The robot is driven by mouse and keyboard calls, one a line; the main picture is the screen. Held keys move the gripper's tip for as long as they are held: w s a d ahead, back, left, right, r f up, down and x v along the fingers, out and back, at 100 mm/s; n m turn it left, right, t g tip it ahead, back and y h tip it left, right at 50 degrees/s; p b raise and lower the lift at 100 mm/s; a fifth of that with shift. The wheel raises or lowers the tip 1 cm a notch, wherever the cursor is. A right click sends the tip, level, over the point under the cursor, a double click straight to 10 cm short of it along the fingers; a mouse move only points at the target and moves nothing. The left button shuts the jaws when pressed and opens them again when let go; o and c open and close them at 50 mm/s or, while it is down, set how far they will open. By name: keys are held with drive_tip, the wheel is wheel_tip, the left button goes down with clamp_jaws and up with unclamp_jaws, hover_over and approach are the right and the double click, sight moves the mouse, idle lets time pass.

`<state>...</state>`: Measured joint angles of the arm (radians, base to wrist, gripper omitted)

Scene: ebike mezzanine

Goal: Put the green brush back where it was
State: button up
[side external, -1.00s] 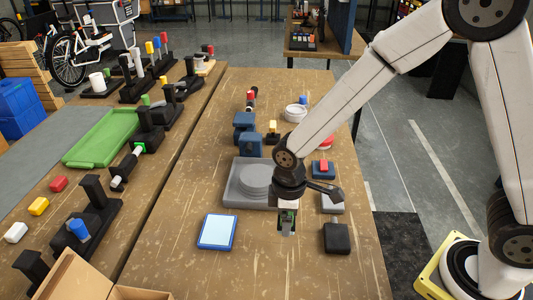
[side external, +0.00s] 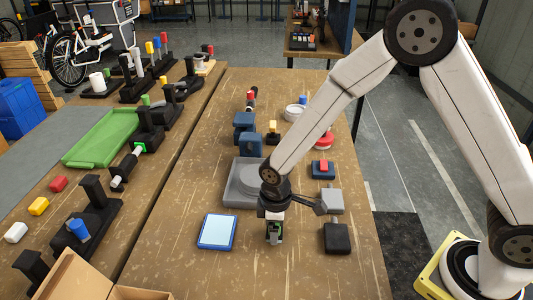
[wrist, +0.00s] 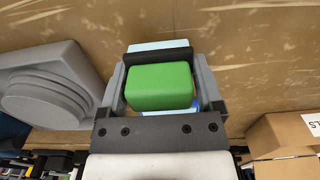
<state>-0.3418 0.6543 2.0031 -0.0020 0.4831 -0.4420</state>
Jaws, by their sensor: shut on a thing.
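The green brush (wrist: 159,86) shows as a rounded green block between the two fingers in the wrist view. My gripper (side external: 274,238) is shut on it, and only a sliver of green shows there in the side view. In the wrist view the pad (wrist: 158,46) is partly hidden behind the brush and gripper. I cannot tell the exact height above the table.
A black block (side external: 337,238) and a grey block (side external: 332,201) stand to the right. Blue blocks (side external: 250,144) stand behind the grey base. An open cardboard box (side external: 75,278) is at front left. A green tray (side external: 102,138) lies on the left bench. The front middle of the table is clear.

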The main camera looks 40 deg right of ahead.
drive_tip(key=shift+f, duration=0.55)
drive_tip(key=shift+f, duration=0.15)
drive_tip(key=o, duration=1)
drive_tip(key=shift+c, duration=0.2)
drive_tip(key=shift+r, duration=6.15)
drive_tip(key=shift+d, duration=0.1)
drive_tip(key=s+d+m+t, duration=0.2)
drive_tip(key=s+d+m, duration=0.7)
drive_tip(key=d, duration=0.4)
drive_tip(key=shift+s+t, duration=0.3)
drive_tip(key=shift+s, duration=0.05)
